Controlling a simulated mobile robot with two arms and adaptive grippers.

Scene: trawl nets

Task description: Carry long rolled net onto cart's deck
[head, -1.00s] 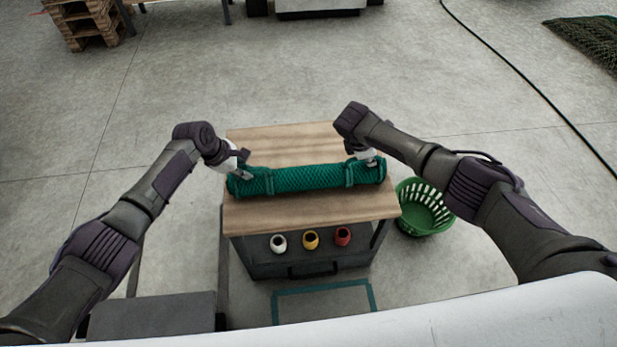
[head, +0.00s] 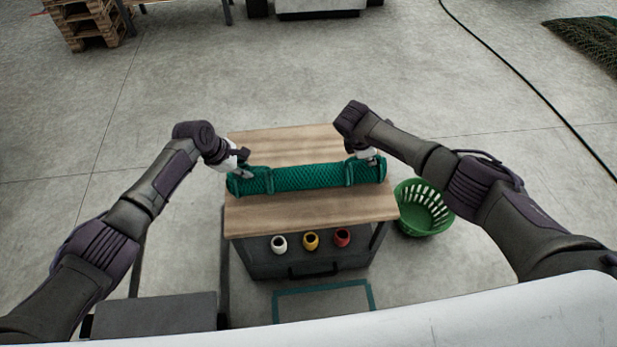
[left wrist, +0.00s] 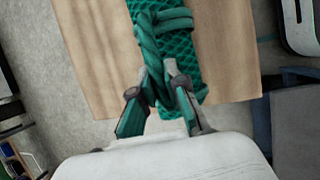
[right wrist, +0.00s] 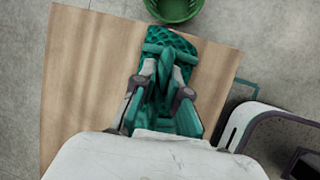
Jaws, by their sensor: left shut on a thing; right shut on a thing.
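The long rolled green net (head: 308,178) lies level, left to right, over the wooden top (head: 310,214) of a workbench in the head view. I cannot tell whether it touches the wood. My left gripper (head: 243,171) is shut on the rope at the net's left end; the left wrist view shows its fingers closed on a green rope loop (left wrist: 153,70). My right gripper (head: 372,160) is shut on the rope near the right end, also seen in the right wrist view on the green rope (right wrist: 163,75). The cart's deck I cannot make out for certain; a dark grey flat surface (head: 155,316) shows at lower left.
A green basket (head: 424,208) stands on the floor right of the bench. White (head: 279,243), yellow (head: 310,240) and red (head: 342,237) spools sit under the top. A teal outline (head: 323,289) marks the floor in front. Pallets (head: 84,24) are far left; a dark net (head: 590,40) lies far right.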

